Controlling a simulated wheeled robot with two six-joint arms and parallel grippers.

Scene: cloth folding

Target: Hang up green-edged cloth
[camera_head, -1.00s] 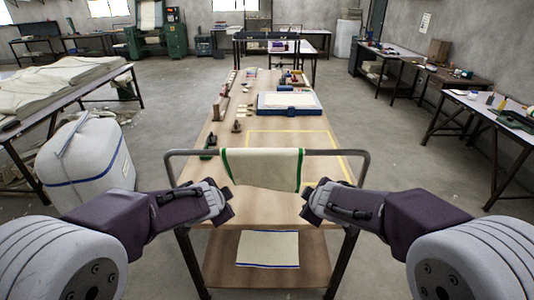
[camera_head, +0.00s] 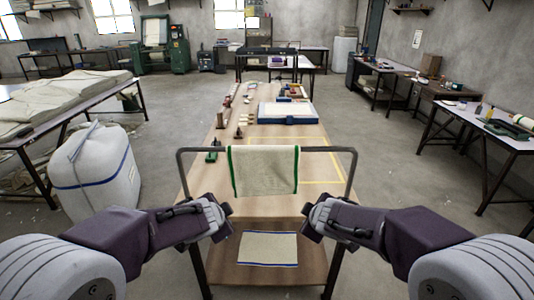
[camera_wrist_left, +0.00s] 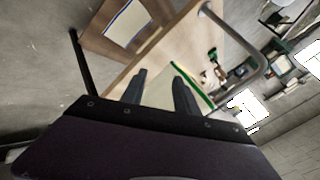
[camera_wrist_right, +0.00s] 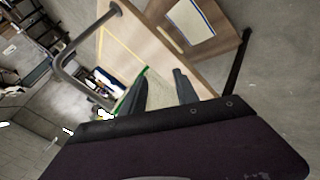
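The cream green-edged cloth (camera_head: 264,172) hangs over the grey rail (camera_head: 330,151) at the table's near end. Its green edges run down both sides and its lower hem looks nearly level. My left gripper (camera_wrist_left: 160,76) is open, its two fingers apart with cloth visible beyond them. My right gripper (camera_wrist_right: 162,76) is open too, its fingers spread. In the head view both grippers are in front of and below the cloth's lower corners, apart from it. The cloth's far side is hidden.
A blue-edged cloth (camera_head: 268,248) lies on the lower shelf (camera_head: 305,262). The long wooden table (camera_head: 205,180) carries a blue-framed board (camera_head: 288,112) and small tools. A white sack-like container (camera_head: 95,172) stands left. Floor to the right is clear.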

